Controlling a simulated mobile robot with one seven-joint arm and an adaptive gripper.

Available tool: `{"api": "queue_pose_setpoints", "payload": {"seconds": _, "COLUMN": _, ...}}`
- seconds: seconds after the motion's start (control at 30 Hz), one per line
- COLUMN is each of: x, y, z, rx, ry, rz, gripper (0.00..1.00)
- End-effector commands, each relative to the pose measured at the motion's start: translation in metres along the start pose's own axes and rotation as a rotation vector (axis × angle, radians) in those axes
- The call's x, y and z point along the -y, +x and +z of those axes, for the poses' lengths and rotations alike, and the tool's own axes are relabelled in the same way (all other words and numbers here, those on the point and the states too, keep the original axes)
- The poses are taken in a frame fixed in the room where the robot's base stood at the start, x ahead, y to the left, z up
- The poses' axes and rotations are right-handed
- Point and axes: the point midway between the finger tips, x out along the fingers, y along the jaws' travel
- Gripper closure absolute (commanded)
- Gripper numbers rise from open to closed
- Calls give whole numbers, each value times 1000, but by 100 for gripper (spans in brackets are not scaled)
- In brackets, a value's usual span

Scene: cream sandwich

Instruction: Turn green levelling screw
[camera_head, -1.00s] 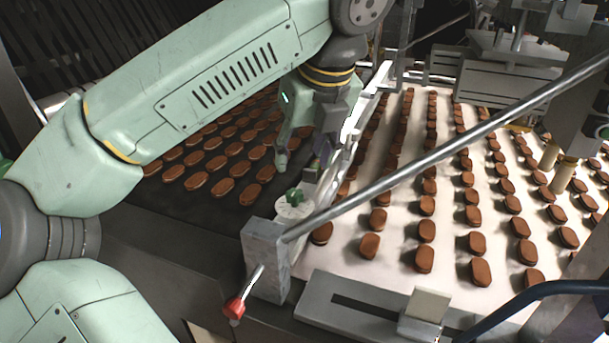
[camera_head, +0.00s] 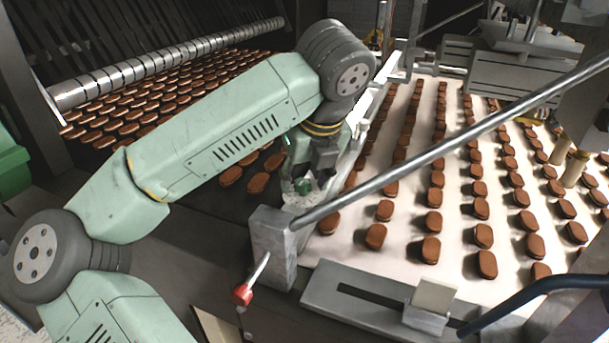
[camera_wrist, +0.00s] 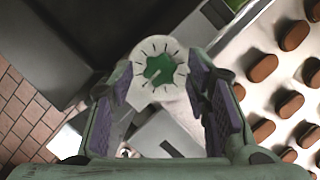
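The green levelling screw (camera_wrist: 159,70) is a lobed knob on a round white dial with black tick marks (camera_wrist: 146,49). In the wrist view it lies between and just beyond the fingertips of my gripper (camera_wrist: 166,82). The two fingers with purple pads stand apart on either side of the dial, with nothing held. In the head view my gripper (camera_head: 309,182) points down over the screw (camera_head: 303,187) at the left edge of the white belt. The fingers partly cover the dial there, and I cannot tell whether they touch the screw.
A metal bar (camera_head: 440,150) crosses above the white belt (camera_head: 345,258), close to my gripper's right. A grey block (camera_head: 270,245) and a red-tipped lever (camera_head: 243,293) stand in front. Rows of brown biscuits lie on both belts. A slotted metal plate (camera_head: 345,300) lies at the front.

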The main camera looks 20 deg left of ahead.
Motion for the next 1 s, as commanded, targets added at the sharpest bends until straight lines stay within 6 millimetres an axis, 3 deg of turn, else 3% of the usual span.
{"api": "queue_pose_setpoints", "payload": {"seconds": 0.6, "x": 0, "y": 0, "z": 0, "rx": 0, "ry": 0, "rz": 0, "gripper": 100}}
{"api": "queue_pose_setpoints", "payload": {"seconds": 1.0, "x": -1, "y": 2, "z": -1, "rx": 1, "ry": 61, "rz": -26, "gripper": 100}}
